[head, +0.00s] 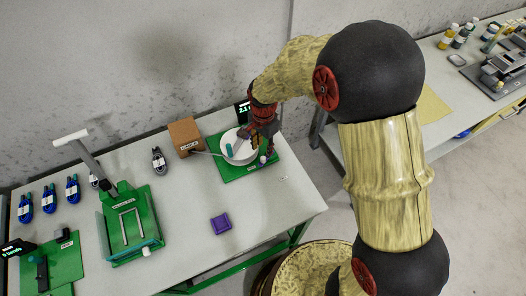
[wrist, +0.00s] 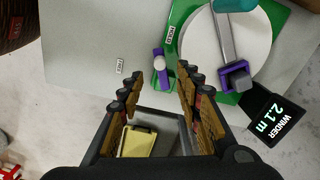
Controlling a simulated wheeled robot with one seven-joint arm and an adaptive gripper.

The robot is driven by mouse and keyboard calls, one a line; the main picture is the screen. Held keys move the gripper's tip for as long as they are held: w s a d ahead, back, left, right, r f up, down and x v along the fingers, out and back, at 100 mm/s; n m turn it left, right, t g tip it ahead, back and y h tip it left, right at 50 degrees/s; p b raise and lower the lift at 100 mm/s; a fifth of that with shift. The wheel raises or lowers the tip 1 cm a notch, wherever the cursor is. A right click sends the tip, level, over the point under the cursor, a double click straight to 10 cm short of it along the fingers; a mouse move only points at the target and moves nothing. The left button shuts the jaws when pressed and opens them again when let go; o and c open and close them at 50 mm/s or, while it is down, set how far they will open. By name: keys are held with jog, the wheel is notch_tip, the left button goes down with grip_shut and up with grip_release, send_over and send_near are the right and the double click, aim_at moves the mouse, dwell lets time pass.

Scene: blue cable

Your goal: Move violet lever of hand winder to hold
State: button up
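The hand winder has a white disc (head: 238,146) on a green board (head: 233,176), with a grey crank and a teal handle (wrist: 236,5). Its violet lever (wrist: 158,78) with a white ball knob (wrist: 159,63) sits at the board's edge in the wrist view. A HOLD label (wrist: 170,35) is above the lever, and a FREE label (wrist: 120,66) is to its left. My gripper (wrist: 161,78) is open and empty, with the lever appearing between its fingertips; I cannot tell the height gap. In the head view my gripper (head: 262,135) hangs over the winder's right side and partly hides it.
A display reading 2.1 m (wrist: 268,118) stands by the winder. A cardboard box (head: 185,134) is left of it. The front right table area is clear.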

jog(key=shift+r, duration=0.65)
jog(key=shift+c, duration=0.4)
